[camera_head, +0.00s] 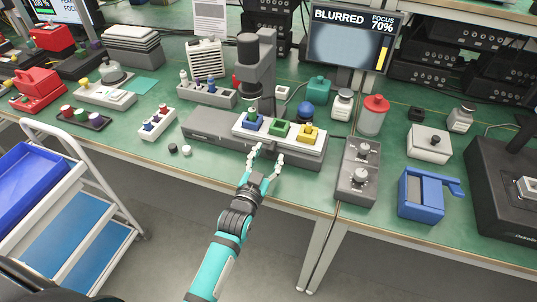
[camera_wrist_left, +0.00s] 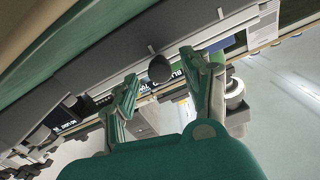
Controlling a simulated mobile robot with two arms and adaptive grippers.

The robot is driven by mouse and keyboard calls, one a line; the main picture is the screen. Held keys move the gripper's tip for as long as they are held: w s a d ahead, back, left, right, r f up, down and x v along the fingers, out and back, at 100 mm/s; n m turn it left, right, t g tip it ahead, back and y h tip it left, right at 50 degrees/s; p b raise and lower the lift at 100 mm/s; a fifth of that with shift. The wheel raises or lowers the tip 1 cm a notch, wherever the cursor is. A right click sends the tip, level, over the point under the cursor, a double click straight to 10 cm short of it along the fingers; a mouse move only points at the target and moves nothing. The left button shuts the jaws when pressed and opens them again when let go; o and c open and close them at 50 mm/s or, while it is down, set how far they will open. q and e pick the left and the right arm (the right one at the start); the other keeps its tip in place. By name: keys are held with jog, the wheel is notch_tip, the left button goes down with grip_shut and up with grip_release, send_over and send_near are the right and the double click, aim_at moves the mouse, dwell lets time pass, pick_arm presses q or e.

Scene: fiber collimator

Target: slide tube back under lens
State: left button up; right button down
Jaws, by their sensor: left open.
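A dark grey upright column with a lens barrel (camera_head: 249,75) stands on a long grey base (camera_head: 208,122). A white carriage on the base bears a blue piece (camera_head: 253,123), a green piece (camera_head: 279,128) and a yellow piece (camera_head: 307,134). The blue piece is nearest below the barrel; I cannot tell which piece is the tube. My left gripper (camera_head: 268,154) is open at the base's front edge. In the left wrist view its spread fingers (camera_wrist_left: 158,67) lie either side of a dark round knob (camera_wrist_left: 160,69), not closed on it. My right gripper is not in view.
A screen (camera_head: 345,45) reads "BLURRED, FOCUS 70%". A grey box with two knobs (camera_head: 358,172) stands just right of the base. A blue fixture (camera_head: 425,195) is farther right. A white cart (camera_head: 75,215) with blue trays stands at left, off the table.

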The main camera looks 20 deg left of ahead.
pick_arm(q)
jog(key=shift+w, duration=0.5)
grip_shut()
